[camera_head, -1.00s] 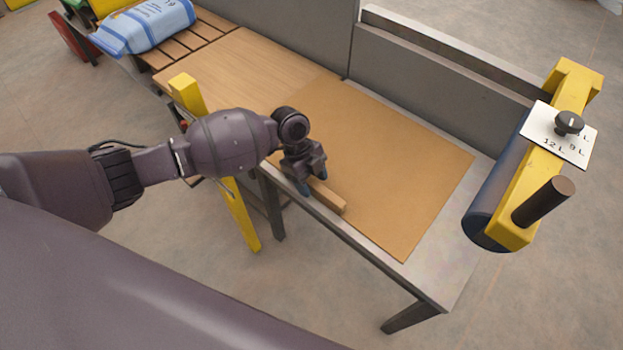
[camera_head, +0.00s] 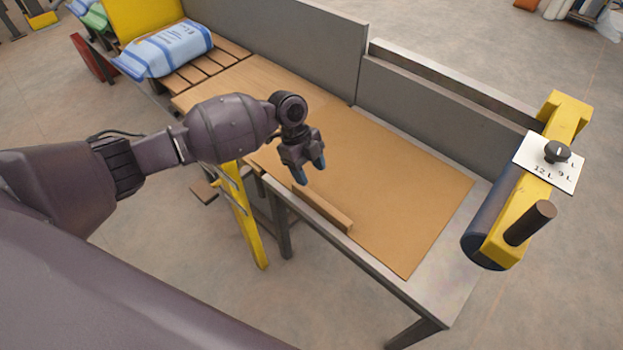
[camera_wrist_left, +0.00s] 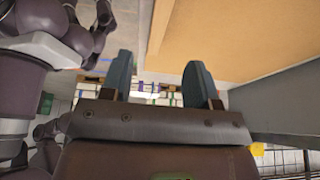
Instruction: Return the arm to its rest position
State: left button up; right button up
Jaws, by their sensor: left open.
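My left gripper (camera_head: 309,178) is open and empty, held above the front part of the table, over a long wooden block. Its two blue-grey fingertips stand apart in the left wrist view (camera_wrist_left: 160,80), with nothing between them. The wooden block (camera_head: 325,209) lies along the front edge of the tan board (camera_head: 390,190) on the table. My left arm (camera_head: 225,130) reaches in from the left. My right gripper is in neither view.
A yellow filler spout (camera_head: 525,200) with a dark cylinder and a white dial plate stands at the right. A grey panel (camera_head: 440,100) runs along the table's back. A blue and white sack (camera_head: 172,48) lies on slats at the upper left. A yellow post (camera_head: 245,220) stands by the front edge.

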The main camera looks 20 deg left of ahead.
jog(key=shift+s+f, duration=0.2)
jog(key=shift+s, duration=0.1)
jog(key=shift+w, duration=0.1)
